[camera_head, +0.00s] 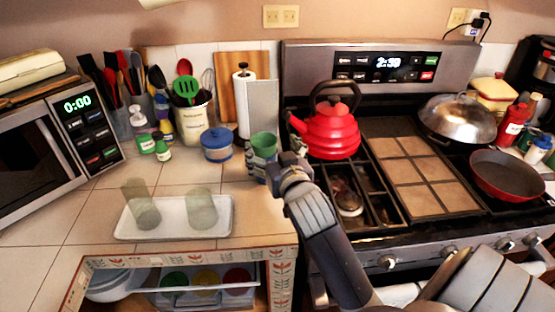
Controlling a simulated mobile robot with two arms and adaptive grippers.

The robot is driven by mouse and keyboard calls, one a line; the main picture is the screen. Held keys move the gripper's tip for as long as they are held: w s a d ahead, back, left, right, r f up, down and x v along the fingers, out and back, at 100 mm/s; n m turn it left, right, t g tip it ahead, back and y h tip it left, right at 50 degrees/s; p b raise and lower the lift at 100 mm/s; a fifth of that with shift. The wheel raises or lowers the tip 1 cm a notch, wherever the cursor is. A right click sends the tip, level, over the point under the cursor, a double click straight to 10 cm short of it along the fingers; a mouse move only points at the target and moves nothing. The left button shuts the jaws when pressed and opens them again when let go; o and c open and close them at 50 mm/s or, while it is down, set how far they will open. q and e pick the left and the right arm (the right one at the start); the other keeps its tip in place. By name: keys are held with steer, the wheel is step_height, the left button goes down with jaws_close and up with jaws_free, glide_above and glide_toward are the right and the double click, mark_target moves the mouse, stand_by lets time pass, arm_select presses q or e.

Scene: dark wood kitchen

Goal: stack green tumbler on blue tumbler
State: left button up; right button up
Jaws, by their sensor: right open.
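The green tumbler (263,141) stands upright near the counter's right edge, beside the stove. A blue-grey form directly under it looks like the blue tumbler (257,166); the green one appears to rest on it or in its mouth. My right gripper (279,168) is just to the right of the pair, at the height of the lower tumbler, and hides part of it. The gripper is open; I cannot tell whether a finger touches the tumblers. My left gripper is not in view.
A white tray (123,228) with two see-through glasses lies at the counter's front. A blue-lidded jar (217,146), utensil crock (193,121) and paper towel roll (243,105) stand behind. A red kettle (332,136) sits close on the stove. Counter between tray and tumblers is clear.

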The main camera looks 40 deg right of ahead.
steer(key=shift+v, duration=2.2)
